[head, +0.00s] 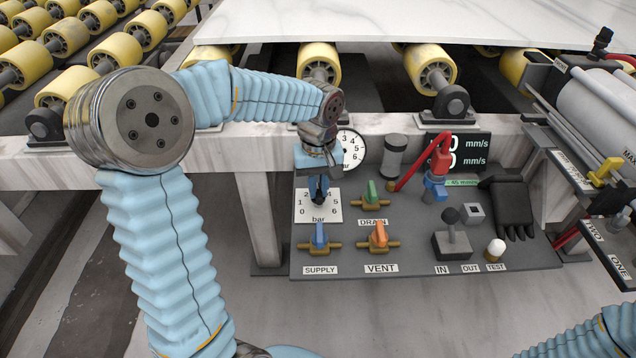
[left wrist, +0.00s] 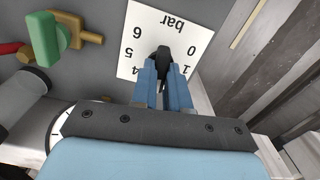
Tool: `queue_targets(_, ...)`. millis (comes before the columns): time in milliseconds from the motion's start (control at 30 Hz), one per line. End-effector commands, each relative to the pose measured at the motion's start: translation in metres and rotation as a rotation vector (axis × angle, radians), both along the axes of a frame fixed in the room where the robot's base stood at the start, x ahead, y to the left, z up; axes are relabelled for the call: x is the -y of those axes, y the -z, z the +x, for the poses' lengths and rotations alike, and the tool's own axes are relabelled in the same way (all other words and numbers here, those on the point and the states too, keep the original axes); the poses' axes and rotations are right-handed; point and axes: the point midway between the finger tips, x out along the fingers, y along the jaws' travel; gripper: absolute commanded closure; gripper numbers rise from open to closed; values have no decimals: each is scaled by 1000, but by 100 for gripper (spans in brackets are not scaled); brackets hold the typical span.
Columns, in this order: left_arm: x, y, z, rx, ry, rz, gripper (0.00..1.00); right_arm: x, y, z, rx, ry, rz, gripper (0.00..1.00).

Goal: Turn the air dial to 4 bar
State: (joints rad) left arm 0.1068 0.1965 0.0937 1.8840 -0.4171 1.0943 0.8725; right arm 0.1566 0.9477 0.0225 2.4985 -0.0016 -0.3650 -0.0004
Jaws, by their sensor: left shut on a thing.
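The air dial is a black knob (left wrist: 165,52) on a white square plate (head: 334,213), numbered 0 to 6 and marked "bar". In the left wrist view the plate (left wrist: 205,38) appears upside down. My left gripper (head: 319,188) points down at the dial, its blue fingers shut on the knob; they also show in the left wrist view (left wrist: 165,80). The fingers cover part of the knob and the 2-to-3 side of the scale. I cannot tell which number the knob points to. My right gripper is outside the view.
A round pressure gauge (head: 351,149) stands behind the dial, partly hidden by my gripper. Blue supply (head: 320,237), orange vent (head: 379,236) and green drain (head: 371,193) valves sit close by. A joystick (head: 451,232) and black glove (head: 508,207) lie right. Stone slab (head: 420,22) rests behind.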

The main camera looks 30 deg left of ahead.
Motion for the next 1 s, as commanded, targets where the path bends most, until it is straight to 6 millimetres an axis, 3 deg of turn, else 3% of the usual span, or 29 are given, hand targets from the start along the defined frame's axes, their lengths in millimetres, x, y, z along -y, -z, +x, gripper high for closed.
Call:
queue_targets(600,1,-2,0,1,563,0,100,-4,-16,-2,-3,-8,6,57)
queue_targets(1000,1,-1,1,2,786,0,100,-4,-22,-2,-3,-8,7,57)
